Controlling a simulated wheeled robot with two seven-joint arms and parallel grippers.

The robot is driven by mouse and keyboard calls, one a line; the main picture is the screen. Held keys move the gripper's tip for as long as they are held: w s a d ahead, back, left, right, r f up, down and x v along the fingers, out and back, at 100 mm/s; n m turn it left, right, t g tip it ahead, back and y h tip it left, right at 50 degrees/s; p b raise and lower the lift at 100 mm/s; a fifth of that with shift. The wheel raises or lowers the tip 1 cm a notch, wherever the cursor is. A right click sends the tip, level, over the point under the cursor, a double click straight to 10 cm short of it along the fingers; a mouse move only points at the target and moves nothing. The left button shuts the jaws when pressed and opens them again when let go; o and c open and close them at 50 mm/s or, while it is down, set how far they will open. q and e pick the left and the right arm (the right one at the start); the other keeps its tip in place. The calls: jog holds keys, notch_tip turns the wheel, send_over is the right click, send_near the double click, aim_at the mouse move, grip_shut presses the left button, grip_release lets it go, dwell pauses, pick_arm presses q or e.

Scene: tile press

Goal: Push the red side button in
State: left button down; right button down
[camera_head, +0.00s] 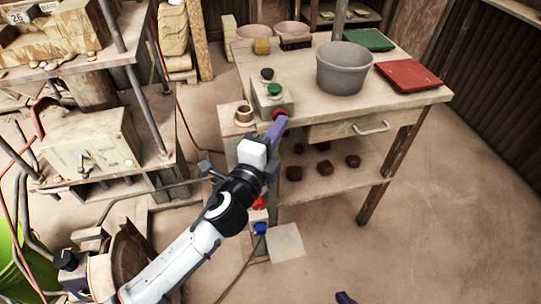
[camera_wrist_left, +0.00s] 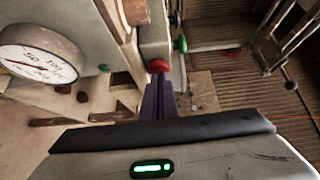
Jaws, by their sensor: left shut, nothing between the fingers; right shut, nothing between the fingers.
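The red side button (camera_head: 280,113) is on the front face of a small grey control box (camera_head: 284,101) at the table's near left corner. My left gripper (camera_head: 279,124) is shut and empty, its purple fingertips right at the button and partly over it. In the left wrist view the red button (camera_wrist_left: 158,66) shows just beyond the tips of the shut left gripper (camera_wrist_left: 158,84). I cannot tell whether they touch or how far the button is in. Part of my right gripper (camera_head: 345,298) shows at the bottom edge, shut and empty.
A green button (camera_head: 274,89) and a black knob (camera_head: 267,74) are on top of the box. A grey bucket (camera_head: 343,70), a red tray (camera_head: 408,76) and a green tray (camera_head: 369,40) stand on the table. A gauge (camera_wrist_left: 38,55) is at left in the wrist view.

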pick_arm(q)
jog(key=d+v, duration=0.2)
jog(key=v, duration=1)
jog(key=shift+s, duration=0.75)
jog(key=shift+d, duration=0.1)
jog(key=s+a+f+n+g+y, duration=0.2)
jog(key=a+f+n+g+y, duration=0.15)
jog(key=a+n, duration=0.3)
jog(key=s+a+f+n+g+y, duration=0.2)
jog(key=a+f+n+y, duration=0.1)
jog(key=a+f+n, duration=0.3)
jog(key=s+a+f+n+g, duration=0.3)
jog(key=s+n+g, duration=0.1)
jog(key=s, duration=0.5)
jog(key=s+a+f+n+g, duration=0.4)
jog(key=s, duration=0.5)
jog(key=w+d+f+t+h, duration=0.1)
jog(key=w+d+f+t, duration=0.1)
jog(key=f, duration=0.3)
jog(key=w+d+f+t+h, duration=0.2)
jog(key=d+f+t, duration=0.1)
jog(key=f, duration=0.3)
jog(key=shift+w+d+m, duration=0.35)
jog(key=shift+w+d, duration=0.05)
jog(key=shift+d, duration=0.25)
